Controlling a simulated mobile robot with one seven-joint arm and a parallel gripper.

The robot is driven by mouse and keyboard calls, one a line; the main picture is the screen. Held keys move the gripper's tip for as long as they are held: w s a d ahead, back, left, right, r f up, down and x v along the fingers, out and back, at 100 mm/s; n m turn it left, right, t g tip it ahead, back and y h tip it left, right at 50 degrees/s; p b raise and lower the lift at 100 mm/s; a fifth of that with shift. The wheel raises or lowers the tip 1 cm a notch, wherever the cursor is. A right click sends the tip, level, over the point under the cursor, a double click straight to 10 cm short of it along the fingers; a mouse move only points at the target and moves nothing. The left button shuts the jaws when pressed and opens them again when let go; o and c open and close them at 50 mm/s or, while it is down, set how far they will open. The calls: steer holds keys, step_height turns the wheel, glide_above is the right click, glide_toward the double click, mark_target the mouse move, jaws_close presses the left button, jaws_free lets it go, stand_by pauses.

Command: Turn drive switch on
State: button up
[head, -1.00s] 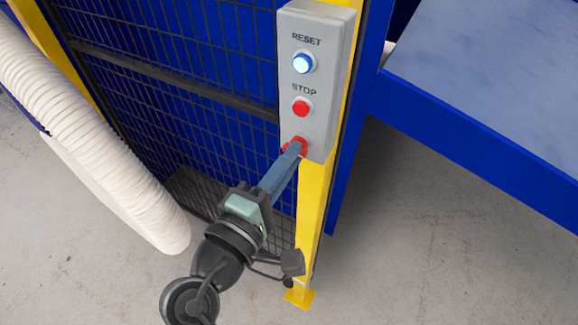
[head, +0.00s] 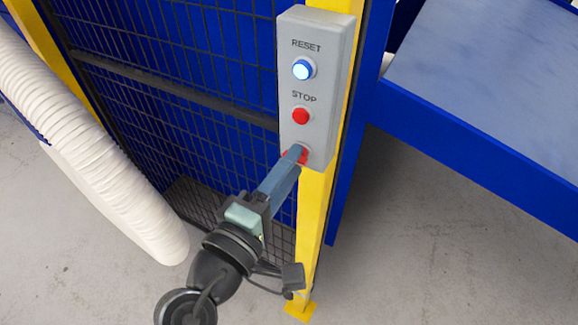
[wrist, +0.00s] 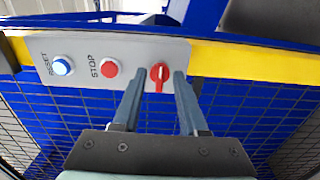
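The drive switch is a red rotary knob at the bottom of a grey control box (head: 337,95). In the wrist view the knob (wrist: 159,74) carries a white mark, and its red handle points down in the picture. My gripper (wrist: 160,77) is open, with one fingertip on each side of the knob. Small gaps show between the knob and both fingers, and I cannot tell whether either touches it. In the head view my gripper (head: 297,152) reaches up to the box, and its fingers hide most of the knob.
A lit blue RESET button (head: 303,68) and a red STOP button (head: 300,115) sit above the switch. The box is on a yellow post (head: 313,210) beside blue mesh fencing (head: 190,60). A white hose (head: 90,150) hangs left; a blue table (head: 480,150) stands right.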

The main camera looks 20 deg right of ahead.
steer(key=shift+a, duration=0.1)
steer(key=b+v, duration=0.3)
steer(key=v, duration=0.9)
steer(key=shift+s+a, duration=0.25)
steer(key=shift+s, duration=0.1)
